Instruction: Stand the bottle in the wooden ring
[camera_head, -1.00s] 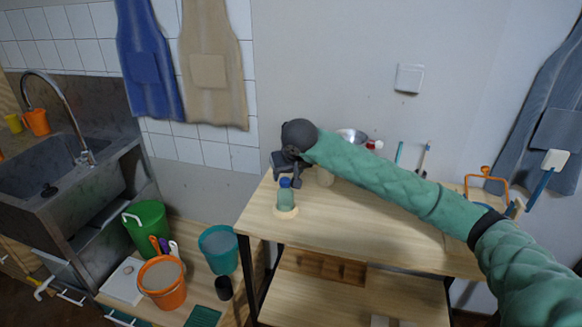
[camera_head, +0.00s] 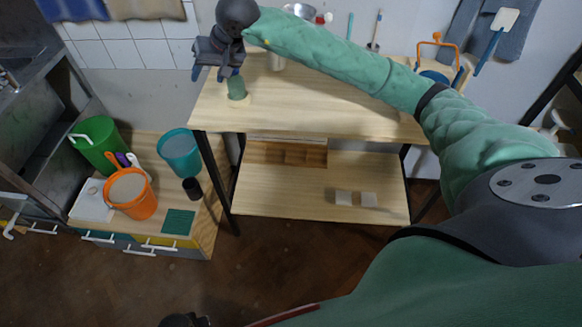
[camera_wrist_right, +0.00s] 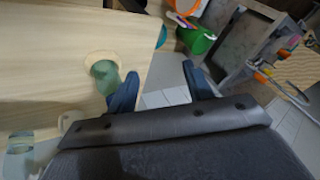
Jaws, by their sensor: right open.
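The green bottle (camera_head: 237,88) stands upright near the left end of the wooden table top, with its base in the pale wooden ring (camera_head: 245,97). In the right wrist view the bottle (camera_wrist_right: 107,78) is seen from above, with the ring (camera_wrist_right: 92,57) around its base. My right gripper (camera_head: 211,73) is open and empty, to the left of the bottle at the table's edge. In the wrist view one blue finger of the right gripper (camera_wrist_right: 160,85) appears close beside the bottle; I cannot tell whether they touch. My left gripper is not in view.
Buckets, one orange (camera_head: 131,195) and one teal (camera_head: 180,155), stand lower left. The table's front middle (camera_head: 310,112) is clear.

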